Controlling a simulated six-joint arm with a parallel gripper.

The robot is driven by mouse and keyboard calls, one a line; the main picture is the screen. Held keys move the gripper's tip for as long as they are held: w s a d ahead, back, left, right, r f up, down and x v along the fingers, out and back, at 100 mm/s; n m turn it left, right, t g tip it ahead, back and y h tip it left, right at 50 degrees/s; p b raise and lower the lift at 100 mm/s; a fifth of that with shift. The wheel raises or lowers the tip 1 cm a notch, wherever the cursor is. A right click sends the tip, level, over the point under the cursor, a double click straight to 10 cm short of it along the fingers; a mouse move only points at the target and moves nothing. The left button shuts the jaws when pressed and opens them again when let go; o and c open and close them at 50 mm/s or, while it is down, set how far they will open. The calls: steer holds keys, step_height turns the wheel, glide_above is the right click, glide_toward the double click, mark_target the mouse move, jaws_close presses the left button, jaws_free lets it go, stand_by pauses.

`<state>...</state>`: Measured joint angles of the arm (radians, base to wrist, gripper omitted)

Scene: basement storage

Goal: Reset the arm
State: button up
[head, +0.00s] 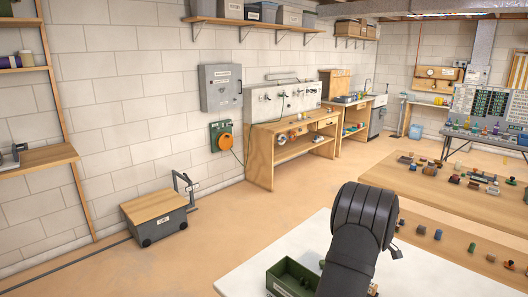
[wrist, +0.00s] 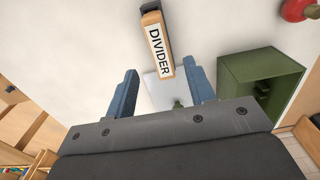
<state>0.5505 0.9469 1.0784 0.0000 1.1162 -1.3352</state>
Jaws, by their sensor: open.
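My gripper (wrist: 163,72) shows in the wrist view with its two blue fingers apart and nothing held between them. Past the fingertips, a wooden block with a white label reading DIVIDER (wrist: 157,42) stands on a white surface. A pale flat square (wrist: 158,88) with a small greenish thing on it shows between the fingers. In the head view my dark arm rises at the lower middle, over the white table (head: 258,265); the fingers cannot be made out there.
A green bin (head: 279,284) stands on the white table, left of my arm; it also shows right of my fingers in the wrist view (wrist: 285,62). A red round thing (wrist: 297,9) is at the top right. A wooden table (head: 425,190) with several small objects lies beyond.

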step_height(320, 180, down, 6)
steer(key=shift+f, duration=0.1)
step_height(320, 180, up, 5)
steer(key=shift+r, duration=0.2)
step_height(320, 180, up, 11)
stand_by(1.2)
steer(key=shift+f, duration=0.15)
stand_by(0.6)
steer(key=shift+o, duration=0.4)
